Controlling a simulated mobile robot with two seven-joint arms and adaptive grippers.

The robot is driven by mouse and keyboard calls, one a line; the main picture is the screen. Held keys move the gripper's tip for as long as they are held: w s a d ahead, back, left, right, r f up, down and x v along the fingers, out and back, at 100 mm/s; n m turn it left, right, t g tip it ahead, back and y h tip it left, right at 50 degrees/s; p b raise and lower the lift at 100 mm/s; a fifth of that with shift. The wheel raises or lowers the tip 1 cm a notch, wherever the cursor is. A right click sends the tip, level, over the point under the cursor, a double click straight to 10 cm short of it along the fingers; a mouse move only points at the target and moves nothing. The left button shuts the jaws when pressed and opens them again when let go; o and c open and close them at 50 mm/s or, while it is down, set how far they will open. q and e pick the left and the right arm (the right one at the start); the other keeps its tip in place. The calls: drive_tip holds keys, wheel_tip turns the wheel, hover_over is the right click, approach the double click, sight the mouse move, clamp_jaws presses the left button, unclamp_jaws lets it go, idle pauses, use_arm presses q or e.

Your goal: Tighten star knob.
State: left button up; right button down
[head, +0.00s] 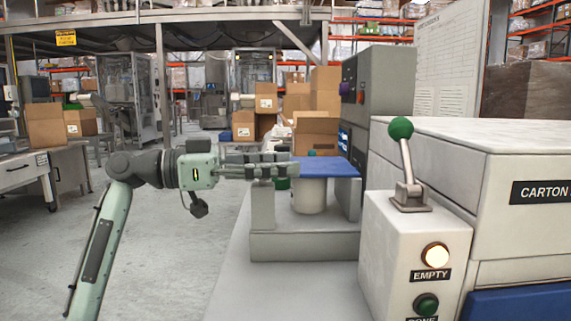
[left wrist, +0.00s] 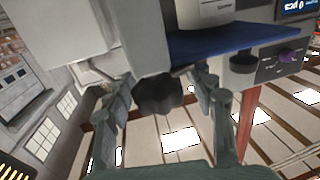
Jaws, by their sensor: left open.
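The star knob (left wrist: 158,97) shows in the left wrist view as a dark lobed knob below a pale grey block. My left gripper (left wrist: 163,84) is open, with a finger on either side of the knob. Gaps show between the fingers and the knob, so I see no firm contact. In the head view my left gripper (head: 285,166) reaches in from the left, level, at the left edge of a blue plate (head: 330,167). The knob cannot be made out there behind the fingers. My right gripper is not in view.
A control box (head: 412,255) with a green-balled lever (head: 402,130) stands at right. A grey cabinet (head: 386,95) is behind. Open floor (head: 165,240) lies at left.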

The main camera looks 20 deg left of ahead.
use_arm(q)
drive_tip(key=v, duration=1)
drive_tip(key=shift+s+a, duration=0.2)
drive_tip(key=shift+a, duration=0.15)
